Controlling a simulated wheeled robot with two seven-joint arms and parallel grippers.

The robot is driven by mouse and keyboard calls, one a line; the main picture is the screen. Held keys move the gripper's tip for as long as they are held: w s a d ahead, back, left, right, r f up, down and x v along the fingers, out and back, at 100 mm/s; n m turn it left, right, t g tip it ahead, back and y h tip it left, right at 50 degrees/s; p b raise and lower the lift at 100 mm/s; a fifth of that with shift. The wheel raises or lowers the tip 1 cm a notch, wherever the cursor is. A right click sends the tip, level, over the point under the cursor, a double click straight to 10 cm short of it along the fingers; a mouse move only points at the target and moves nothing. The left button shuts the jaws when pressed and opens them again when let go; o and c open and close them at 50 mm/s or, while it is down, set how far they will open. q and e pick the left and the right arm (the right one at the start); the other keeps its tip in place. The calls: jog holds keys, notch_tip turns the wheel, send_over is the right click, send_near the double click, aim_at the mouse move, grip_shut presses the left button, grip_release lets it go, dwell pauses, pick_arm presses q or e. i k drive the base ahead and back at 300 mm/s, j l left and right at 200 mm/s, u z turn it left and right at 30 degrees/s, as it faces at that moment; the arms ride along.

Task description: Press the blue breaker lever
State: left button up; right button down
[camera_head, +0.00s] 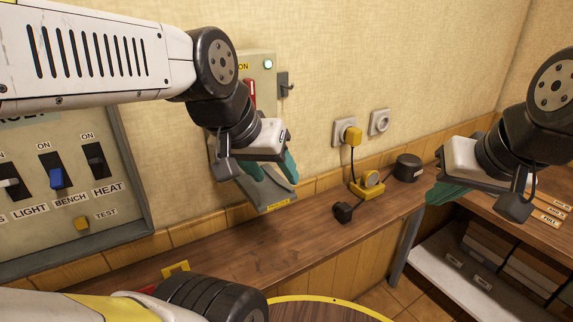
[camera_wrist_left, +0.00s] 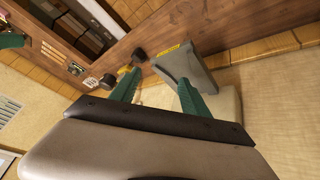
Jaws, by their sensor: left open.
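The blue breaker lever (camera_head: 57,178) is in the grey panel (camera_head: 120,205) at the left of the head view. It is above the label BENCH and appears low in its slot, between two other switches. My left gripper (camera_head: 285,172) is open and empty, well to the right of the panel, in front of a grey wall unit. Its two teal fingers stand apart in the left wrist view (camera_wrist_left: 160,88). My right gripper (camera_head: 445,192) is at the right, over the workbench end. Its teal fingers overlap, so its opening is unclear. The blue lever is not in the wrist view.
The grey wall unit has a red lever (camera_head: 250,90) and a sloping lower plate (camera_head: 262,192), also in the wrist view (camera_wrist_left: 185,68). A round stool (camera_head: 320,310) stands in front.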

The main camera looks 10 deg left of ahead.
aim_at(56, 181)
jog(key=u, duration=2.35)
jog(key=k+j+u, duration=0.15)
jog(key=k+j, duration=0.15)
jog(key=k, duration=0.2)
jog(key=k+j+u, duration=0.15)
jog(key=k+j, duration=0.25)
jog(key=k, duration=0.1)
